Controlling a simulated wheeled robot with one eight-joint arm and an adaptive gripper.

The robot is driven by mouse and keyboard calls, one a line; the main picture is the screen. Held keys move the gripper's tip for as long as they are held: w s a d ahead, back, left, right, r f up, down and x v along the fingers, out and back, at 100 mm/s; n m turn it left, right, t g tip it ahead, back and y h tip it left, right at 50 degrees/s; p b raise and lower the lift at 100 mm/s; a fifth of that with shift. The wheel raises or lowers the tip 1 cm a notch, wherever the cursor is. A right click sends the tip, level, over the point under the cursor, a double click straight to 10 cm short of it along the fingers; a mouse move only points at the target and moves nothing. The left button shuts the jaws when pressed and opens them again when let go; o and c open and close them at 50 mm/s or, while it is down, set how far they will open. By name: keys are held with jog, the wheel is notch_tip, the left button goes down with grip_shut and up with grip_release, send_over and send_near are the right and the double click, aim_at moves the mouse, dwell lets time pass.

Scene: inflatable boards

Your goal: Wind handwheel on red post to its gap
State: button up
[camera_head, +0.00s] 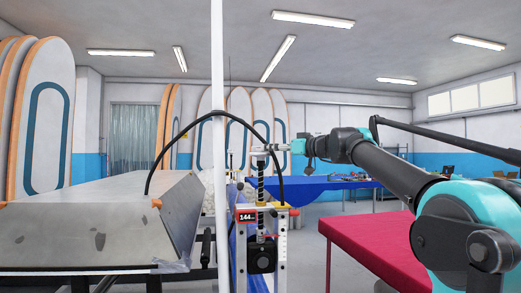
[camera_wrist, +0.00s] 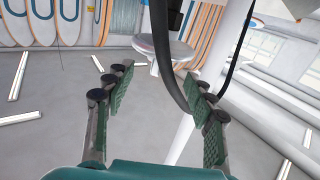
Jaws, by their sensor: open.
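A post with a red plate (camera_head: 246,217) reading "144" stands at the middle of the head view. A dark threaded screw (camera_head: 261,190) rises from it, with a small pale handwheel (camera_head: 263,148) on top. In the wrist view a round grey disc, which looks like this handwheel (camera_wrist: 172,56), lies beyond the fingertips. My gripper (camera_head: 281,147) is beside the handwheel, at its right. In the wrist view my gripper (camera_wrist: 158,76) is open, with nothing held between its green pads. The post's gap cannot be made out clearly.
A black hose (camera_head: 240,118) arches over the post and crosses before the disc in the wrist view (camera_wrist: 163,45). A white pole (camera_head: 217,100) stands just left. A grey slanted bench (camera_head: 95,220) fills the left; a red-topped table (camera_head: 375,245) lies right.

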aim_at(259, 148)
jog(key=x, duration=0.7)
jog(key=shift+c, duration=0.5)
jog(key=c, duration=1.1)
jog(key=shift+s+m+t+h, duration=0.1)
jog(key=shift+m+t+h, duration=0.3)
jog(key=shift+t, duration=0.1)
jog(key=m+t+h, duration=0.2)
jog(key=h, duration=0.1)
jog(key=shift+m+t, duration=0.3)
jog(key=shift+t, duration=0.1)
jog(key=m+t+h, duration=0.1)
jog(key=m+h, duration=0.2)
jog(key=h, duration=0.2)
jog(key=m+t+h, duration=0.2)
jog(key=m+h, duration=0.1)
jog(key=h, duration=0.1)
jog(key=shift+a+m+h, duration=0.1)
jog(key=shift+m+h, duration=0.2)
jog(key=shift+h, duration=0.1)
jog(key=m+h, duration=0.2)
jog(key=h, duration=0.1)
jog(key=m+g+h, duration=0.1)
jog(key=m+h, duration=0.1)
jog(key=h, duration=0.2)
jog(key=shift+m, duration=0.3)
jog(key=m+g+h, duration=0.2)
jog(key=h, duration=0.1)
jog(key=m+g+h, duration=0.2)
jog(key=h, duration=0.1)
jog(key=shift+m, duration=0.4)
